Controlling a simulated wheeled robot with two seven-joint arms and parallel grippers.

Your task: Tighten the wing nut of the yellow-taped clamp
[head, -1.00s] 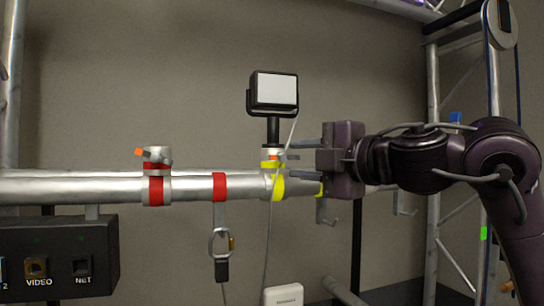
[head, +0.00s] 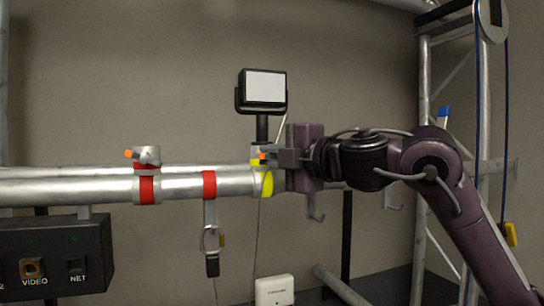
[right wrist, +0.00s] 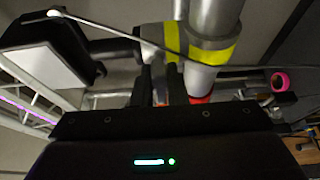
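The yellow-taped clamp (head: 257,162) sits on the silver truss tube (head: 100,190), beside a yellow tape band (head: 267,183). Its orange wing nut (head: 263,156) faces forward, and orange also shows between the fingers in the right wrist view (right wrist: 160,98). My right gripper (head: 281,157) reaches in from the right with its fingers close together at the wing nut. In the right wrist view, its two dark fingers (right wrist: 160,88) stand on either side of the nut with little gap and appear shut on it. They partly hide the nut. My left gripper is not in view.
A lamp-like box (head: 263,87) stands on a post above the clamp, with a thin cable hanging past it. A red-taped clamp (head: 147,188) is further left. A strap with a ring (head: 210,240) hangs between them. A black connector box (head: 55,258) is lower left.

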